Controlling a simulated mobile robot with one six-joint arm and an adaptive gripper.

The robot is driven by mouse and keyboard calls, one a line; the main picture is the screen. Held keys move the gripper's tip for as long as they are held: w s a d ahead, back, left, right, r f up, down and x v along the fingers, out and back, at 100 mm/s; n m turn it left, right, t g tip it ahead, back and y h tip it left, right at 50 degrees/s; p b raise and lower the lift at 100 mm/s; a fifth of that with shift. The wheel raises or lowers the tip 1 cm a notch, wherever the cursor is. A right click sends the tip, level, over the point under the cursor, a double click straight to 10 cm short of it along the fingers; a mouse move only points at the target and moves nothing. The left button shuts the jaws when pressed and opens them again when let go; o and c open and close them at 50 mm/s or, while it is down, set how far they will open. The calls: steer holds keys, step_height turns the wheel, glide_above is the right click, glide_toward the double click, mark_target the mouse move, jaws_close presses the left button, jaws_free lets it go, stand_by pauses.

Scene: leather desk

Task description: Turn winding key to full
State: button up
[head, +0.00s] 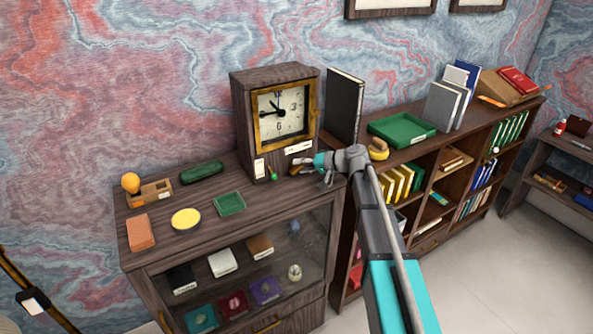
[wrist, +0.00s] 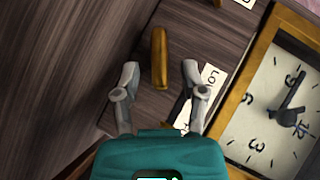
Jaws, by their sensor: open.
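The wooden clock (head: 276,122) stands on the cabinet, its white dial in a brass frame; the dial also shows at the right of the wrist view (wrist: 272,115). The winding key appears to be the brass-coloured bar (wrist: 159,50) on the dark wood of the clock below the dial. In the head view a small brown-gold piece (head: 296,169) at the clock's lower right looks like the same key. My gripper (wrist: 160,76) is open, with one finger on each side of the bar's near end and a gap on both sides. It also shows in the head view (head: 322,169).
A white label (wrist: 212,80) is beside the right finger. A green knob (head: 273,177) is at the clock's lower front. A dark upright book (head: 344,105) stands right of the clock.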

steer(key=shift+x, duration=0.8)
steer(key=shift+c, duration=0.2)
jaws_close()
